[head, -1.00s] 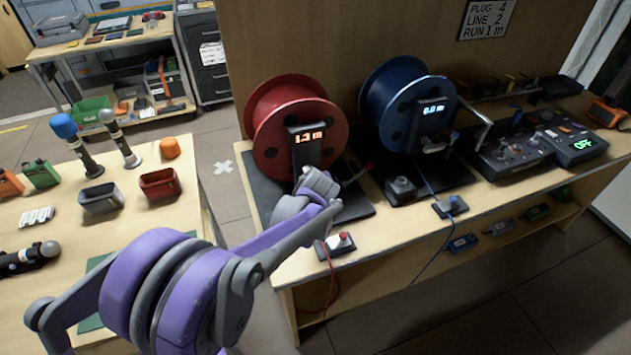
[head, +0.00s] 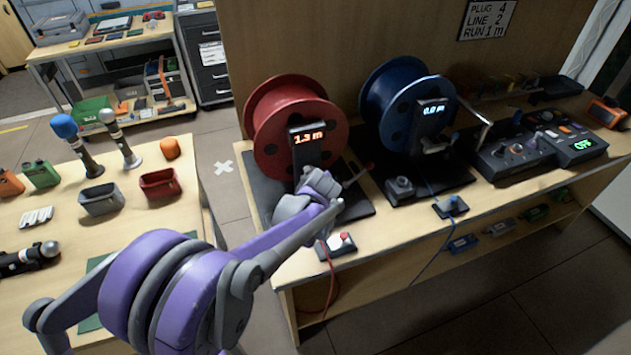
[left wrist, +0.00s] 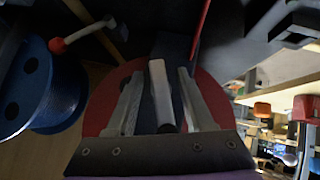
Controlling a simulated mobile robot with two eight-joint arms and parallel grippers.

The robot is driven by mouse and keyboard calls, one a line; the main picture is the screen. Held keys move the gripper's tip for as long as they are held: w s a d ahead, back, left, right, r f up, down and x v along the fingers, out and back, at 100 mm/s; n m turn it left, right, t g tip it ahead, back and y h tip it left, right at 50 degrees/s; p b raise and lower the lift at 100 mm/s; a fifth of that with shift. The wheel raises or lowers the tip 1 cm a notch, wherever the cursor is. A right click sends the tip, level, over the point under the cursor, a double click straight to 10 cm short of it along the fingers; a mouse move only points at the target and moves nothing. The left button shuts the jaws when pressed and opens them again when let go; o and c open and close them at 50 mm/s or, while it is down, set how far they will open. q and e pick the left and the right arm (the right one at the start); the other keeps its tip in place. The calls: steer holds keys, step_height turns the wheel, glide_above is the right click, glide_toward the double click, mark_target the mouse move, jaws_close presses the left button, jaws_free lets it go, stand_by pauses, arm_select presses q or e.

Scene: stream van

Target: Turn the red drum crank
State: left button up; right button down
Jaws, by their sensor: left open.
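The red drum (head: 280,120) stands on a dark base on the bench, its display (head: 308,137) reading 1.3 m. My left gripper (head: 325,182) is in front of the drum's lower right and hides its crank in the head view. In the left wrist view the open left gripper (left wrist: 160,75) has a pale bar with a dark end (left wrist: 160,95) between its fingers. It looks like the crank's handle, with gaps to both fingers. The red drum (left wrist: 100,105) shows behind. A red-tipped lever (head: 368,167) stands just right of the gripper. My right gripper is not in view.
A table (head: 60,250) with microphones and bins is at left, across a floor gap.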

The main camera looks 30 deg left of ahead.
arm_select(q)
steer(key=v, duration=1)
steer(key=shift+s+r+p, duration=0.2)
steer(key=shift+p, duration=0.2)
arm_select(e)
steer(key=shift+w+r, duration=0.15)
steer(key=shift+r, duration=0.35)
arm_select(q)
steer(key=shift+d, duration=0.1)
